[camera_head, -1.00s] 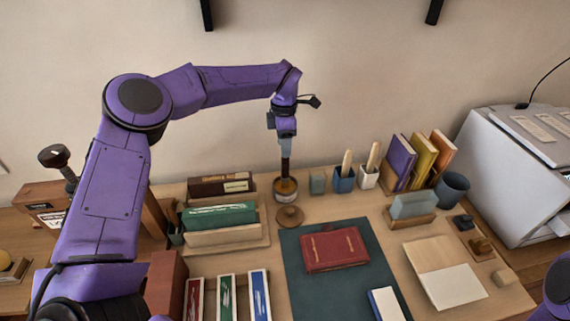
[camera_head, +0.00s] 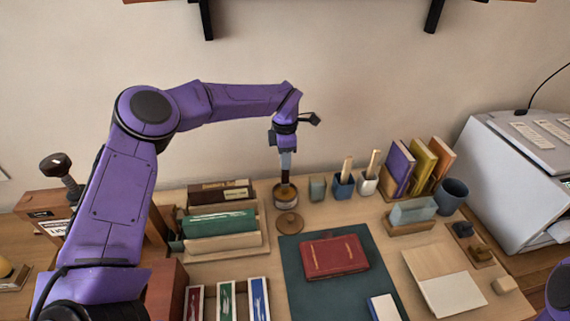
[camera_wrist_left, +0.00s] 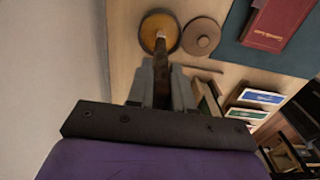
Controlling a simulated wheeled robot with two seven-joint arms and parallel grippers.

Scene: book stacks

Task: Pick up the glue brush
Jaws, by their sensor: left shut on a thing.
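The glue brush (camera_head: 285,178) has a dark handle and stands upright with its lower end in the round glue pot (camera_head: 286,202) at the back of the desk. In the left wrist view the brush (camera_wrist_left: 161,60) points into the amber glue pot (camera_wrist_left: 170,24). My left gripper (camera_head: 285,168) is above the pot and shut on the brush's handle; its fingers (camera_wrist_left: 161,92) flank the handle in the wrist view.
A round wooden lid (camera_head: 289,224) lies in front of the pot. A book rack (camera_head: 225,242) is left of it. A red book (camera_head: 333,256) lies on the green mat (camera_head: 300,292).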

